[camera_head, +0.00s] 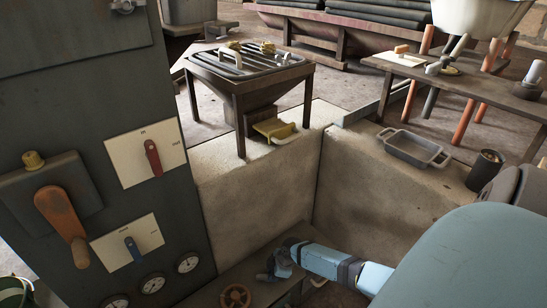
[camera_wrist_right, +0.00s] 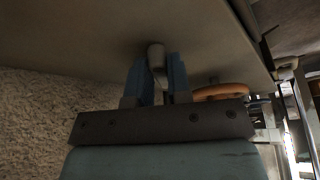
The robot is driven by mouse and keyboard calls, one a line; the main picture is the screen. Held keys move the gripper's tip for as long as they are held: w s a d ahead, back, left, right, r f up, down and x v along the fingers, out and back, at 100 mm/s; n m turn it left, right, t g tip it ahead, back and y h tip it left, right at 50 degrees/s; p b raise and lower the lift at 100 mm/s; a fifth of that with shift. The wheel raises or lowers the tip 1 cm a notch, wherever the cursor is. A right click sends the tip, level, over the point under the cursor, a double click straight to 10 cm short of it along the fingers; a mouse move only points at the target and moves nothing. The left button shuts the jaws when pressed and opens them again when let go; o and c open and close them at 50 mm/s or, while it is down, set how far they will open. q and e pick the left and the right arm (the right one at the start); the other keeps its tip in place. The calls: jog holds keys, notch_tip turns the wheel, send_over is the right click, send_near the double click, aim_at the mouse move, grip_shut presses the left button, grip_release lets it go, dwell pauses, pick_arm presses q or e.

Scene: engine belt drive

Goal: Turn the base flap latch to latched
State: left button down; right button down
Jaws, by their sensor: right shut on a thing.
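My right gripper (camera_head: 283,263) is low in the head view, at the dark bench top (camera_head: 222,296) below the pale stone wall. In the wrist view, the blue fingers of my right gripper (camera_wrist_right: 159,72) are closed around a short grey knob (camera_wrist_right: 156,52). The knob stands against a flat brown-grey panel (camera_wrist_right: 90,35). It may be the base flap latch; its marking and its turned position cannot be read. In the head view the gripper hides the knob. My left gripper does not show.
A brown handwheel (camera_head: 235,297) is just left of the right gripper; an orange-brown rounded part (camera_wrist_right: 222,92) shows in the wrist view. A dark panel with a red lever (camera_head: 153,157), a blue lever (camera_head: 133,248) and gauges (camera_head: 187,263) stands left. A metal tray (camera_head: 413,149) is right.

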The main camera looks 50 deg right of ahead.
jog(key=n+b, duration=0.2)
jog(key=n+g+b, duration=0.1)
jog(key=shift+w+d+f+n+y, duration=0.2)
jog(key=shift+w+d+n+y, duration=0.05)
jog(key=shift+w+n+y, duration=0.15)
jog(key=shift+n, duration=0.3)
jog(key=shift+w+r+n+g+b, duration=0.1)
jog(key=shift+w+n+g+b, duration=0.15)
jog(key=shift+n+g+b, duration=0.65)
pick_arm(q)
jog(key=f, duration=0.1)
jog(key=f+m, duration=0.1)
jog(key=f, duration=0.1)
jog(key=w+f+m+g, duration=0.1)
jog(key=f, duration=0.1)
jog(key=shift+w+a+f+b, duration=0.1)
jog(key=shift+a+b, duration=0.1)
jog(key=shift+b, duration=0.1)
pick_arm(e)
jog(key=shift+n, duration=0.5)
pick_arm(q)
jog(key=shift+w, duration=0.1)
pick_arm(e)
jog(key=shift+r+y, duration=0.1)
jog(key=shift+y, duration=0.2)
jog(key=c, duration=1.1)
grip_release()
jog(key=shift+o, duration=0.2)
